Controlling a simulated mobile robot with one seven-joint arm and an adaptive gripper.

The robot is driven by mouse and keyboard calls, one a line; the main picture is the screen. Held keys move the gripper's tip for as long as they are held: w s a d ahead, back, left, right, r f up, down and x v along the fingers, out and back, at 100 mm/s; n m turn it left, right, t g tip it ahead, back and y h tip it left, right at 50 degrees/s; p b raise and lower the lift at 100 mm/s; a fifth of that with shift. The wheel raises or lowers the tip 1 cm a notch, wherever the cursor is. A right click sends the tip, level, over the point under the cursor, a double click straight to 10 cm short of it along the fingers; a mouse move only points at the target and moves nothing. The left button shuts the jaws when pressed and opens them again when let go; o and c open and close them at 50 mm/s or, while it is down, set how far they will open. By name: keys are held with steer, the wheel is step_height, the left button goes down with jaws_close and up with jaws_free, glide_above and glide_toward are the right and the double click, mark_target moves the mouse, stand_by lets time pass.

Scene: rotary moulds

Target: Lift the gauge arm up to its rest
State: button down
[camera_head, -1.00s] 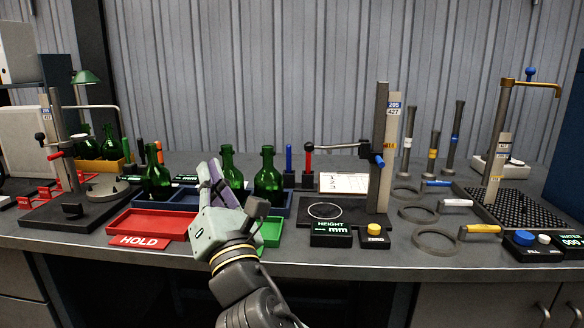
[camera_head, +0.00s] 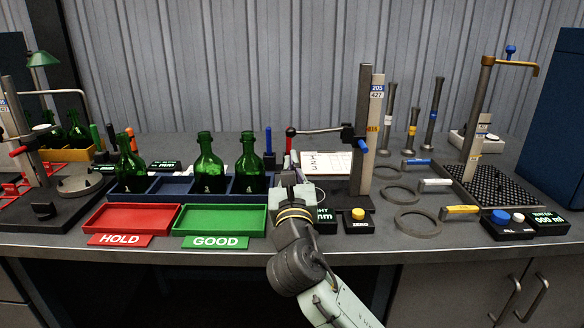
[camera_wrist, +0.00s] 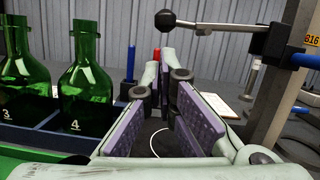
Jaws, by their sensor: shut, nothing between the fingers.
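The gauge arm (camera_head: 322,131) is a thin metal bar reaching left from a black clamp with a blue lever (camera_head: 347,133) on an upright post (camera_head: 362,125). Its free end carries a dark ball (camera_head: 291,131). The bar is roughly level and stands well above the base. In the wrist view the ball (camera_wrist: 165,19) and bar (camera_wrist: 215,26) show above and beyond my fingertips. My gripper (camera_head: 287,166) is shut and empty, just in front of and below the ball, apart from it. The gripper partly hides the gauge base and the height display (camera_head: 326,216).
Green bottles (camera_head: 208,165) stand in a blue rack left of my gripper, close by. Red HOLD (camera_head: 128,217) and green GOOD (camera_head: 225,219) trays lie in front. A ZERO button (camera_head: 358,215), ring tools (camera_head: 417,222) and a white card (camera_head: 326,163) are to the right.

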mark_target(317, 130)
steer(key=x, duration=0.3)
steer(key=shift+w+r+p, duration=0.1)
steer(key=shift+w+p, duration=0.1)
steer(key=shift+p, duration=0.2)
steer(key=shift+r, duration=0.1)
steer(key=shift+a+r+m, duration=0.2)
steer(key=shift+r+m, duration=0.1)
steer(key=shift+m, duration=0.2)
